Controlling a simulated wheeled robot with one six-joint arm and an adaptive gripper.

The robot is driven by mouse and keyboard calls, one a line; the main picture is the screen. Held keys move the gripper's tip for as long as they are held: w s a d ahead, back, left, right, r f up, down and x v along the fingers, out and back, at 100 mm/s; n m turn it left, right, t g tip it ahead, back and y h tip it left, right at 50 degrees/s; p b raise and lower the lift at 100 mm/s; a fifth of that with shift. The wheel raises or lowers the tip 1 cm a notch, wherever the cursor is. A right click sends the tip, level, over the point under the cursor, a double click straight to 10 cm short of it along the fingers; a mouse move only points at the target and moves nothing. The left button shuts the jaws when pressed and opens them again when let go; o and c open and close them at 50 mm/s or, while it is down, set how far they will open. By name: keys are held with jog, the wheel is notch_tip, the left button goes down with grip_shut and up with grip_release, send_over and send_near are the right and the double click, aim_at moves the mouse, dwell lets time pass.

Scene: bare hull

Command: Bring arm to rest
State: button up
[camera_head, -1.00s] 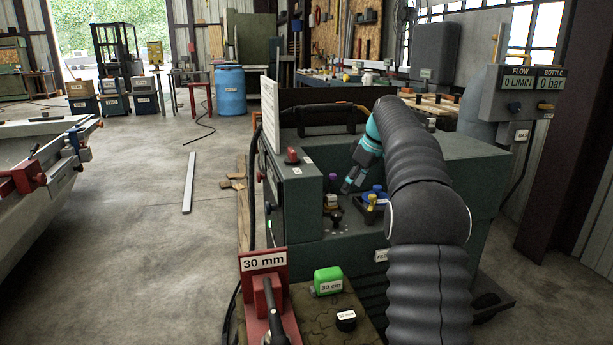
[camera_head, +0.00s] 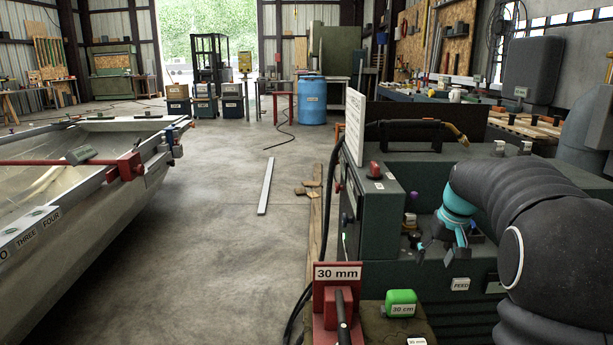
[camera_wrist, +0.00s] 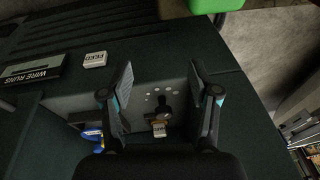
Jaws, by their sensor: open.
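My arm comes in from the right of the head view, bent, with a black ribbed sleeve and a teal wrist. My gripper (camera_head: 437,246) hangs over the recess in the front of the dark green machine (camera_head: 400,185). In the wrist view my gripper (camera_wrist: 160,82) has its two fingers spread wide, with nothing between the pads. Behind the fingers lies a grey panel (camera_wrist: 150,85) with a black knob (camera_wrist: 164,105) and several small holes. Whether the fingers touch the machine cannot be told.
A metal hull (camera_head: 110,215) lies at left. The concrete floor between is mostly clear, with a metal bar (camera_head: 266,187) on it.

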jog(key=s+a+t, duration=0.1)
jog(key=s+a, duration=0.4)
jog(key=s, duration=0.5)
jog(key=s+a+t, duration=0.1)
jog(key=s+a, duration=0.3)
jog(key=s, duration=0.7)
jog(key=s+a+n+t+h, duration=0.1)
jog(key=s+a, duration=0.4)
jog(key=s, duration=0.5)
jog(key=shift+s+a, duration=0.35)
jog(key=shift+r, duration=0.1)
